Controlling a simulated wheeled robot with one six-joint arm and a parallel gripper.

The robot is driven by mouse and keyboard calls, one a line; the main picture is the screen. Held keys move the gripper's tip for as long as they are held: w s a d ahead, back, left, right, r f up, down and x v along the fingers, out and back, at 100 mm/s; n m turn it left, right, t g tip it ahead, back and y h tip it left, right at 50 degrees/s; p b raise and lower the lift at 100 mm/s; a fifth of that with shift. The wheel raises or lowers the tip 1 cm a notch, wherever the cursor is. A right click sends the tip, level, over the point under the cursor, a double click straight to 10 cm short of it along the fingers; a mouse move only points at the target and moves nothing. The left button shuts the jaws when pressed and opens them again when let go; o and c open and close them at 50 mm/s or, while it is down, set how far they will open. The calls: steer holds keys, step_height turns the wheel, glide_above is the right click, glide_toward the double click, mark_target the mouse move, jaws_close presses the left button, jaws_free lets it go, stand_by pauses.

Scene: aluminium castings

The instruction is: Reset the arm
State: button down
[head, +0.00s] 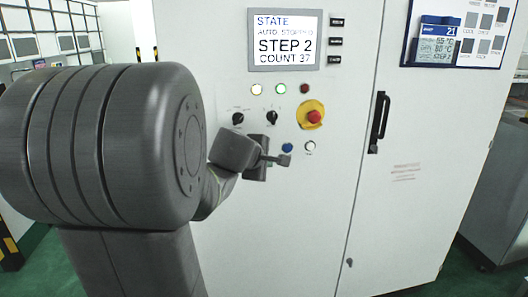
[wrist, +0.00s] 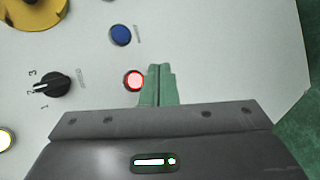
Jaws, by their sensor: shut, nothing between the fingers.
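My gripper (head: 268,161) is in front of the white cabinet's control panel, low in the button group, in the head view. In the wrist view its green fingers (wrist: 158,80) are shut together with nothing between them. A lit red button (wrist: 134,80) shows just left of the fingers there; in the head view my gripper seems to hide it. I cannot tell whether the fingertips touch the panel. The display (head: 284,40) reads STATE, a blurred line starting with AUTO, STEP 2 and COUNT 37.
A blue button (head: 287,147) and a white button (head: 310,146) sit close by. Above are a red emergency stop (head: 314,116) on yellow, two black selector knobs (head: 272,117) and several lamps (head: 281,89). A black door handle (head: 379,120) sticks out at the right.

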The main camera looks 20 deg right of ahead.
stand_by(0.4)
steer(key=shift+s+a+p, duration=0.25)
steer(key=shift+s, duration=0.7)
steer(key=shift+s+a+p, duration=0.2)
steer(key=shift+s, duration=0.75)
